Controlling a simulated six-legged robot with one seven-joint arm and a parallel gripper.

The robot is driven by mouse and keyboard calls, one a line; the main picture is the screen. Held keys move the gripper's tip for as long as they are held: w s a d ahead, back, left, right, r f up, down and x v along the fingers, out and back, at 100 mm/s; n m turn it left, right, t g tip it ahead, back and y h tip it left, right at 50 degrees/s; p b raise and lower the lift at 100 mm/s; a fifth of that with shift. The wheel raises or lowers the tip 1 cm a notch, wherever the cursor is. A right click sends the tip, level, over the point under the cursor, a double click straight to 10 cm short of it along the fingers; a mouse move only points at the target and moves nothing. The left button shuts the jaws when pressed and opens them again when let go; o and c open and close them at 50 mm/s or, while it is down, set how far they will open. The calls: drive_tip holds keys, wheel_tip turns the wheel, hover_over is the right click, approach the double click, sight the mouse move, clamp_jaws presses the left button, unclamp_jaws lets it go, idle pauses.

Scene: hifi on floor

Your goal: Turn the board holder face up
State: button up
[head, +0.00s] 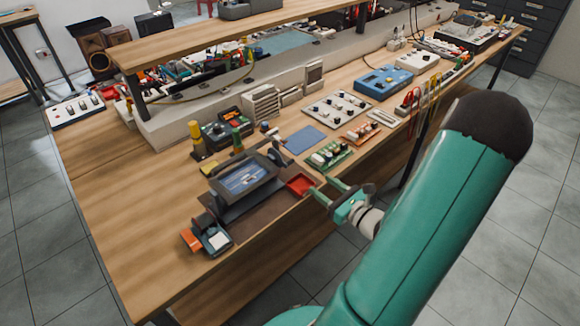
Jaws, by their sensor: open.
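What looks like the board holder (268,182) is a dark rectangular frame around a blue panel with pale markings. It stands near the bench's front edge on a dark brown mat (262,217). It looks tilted on its dark stand, and I cannot tell for certain which of its faces shows. My gripper (325,189) is open and empty, to the right of the holder and apart from it. Its fingers point left, near a small red tray (300,186).
Green (330,154) and orange (362,132) circuit boards lie to the right, with a blue pad (305,139) behind. A shelf spans the back. The bench's left end (105,190) is clear.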

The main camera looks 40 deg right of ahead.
sight(291, 163)
drive_tip(key=w, duration=1.3)
drive_tip(key=shift+a, duration=0.25)
drive_tip(key=c, duration=1.1)
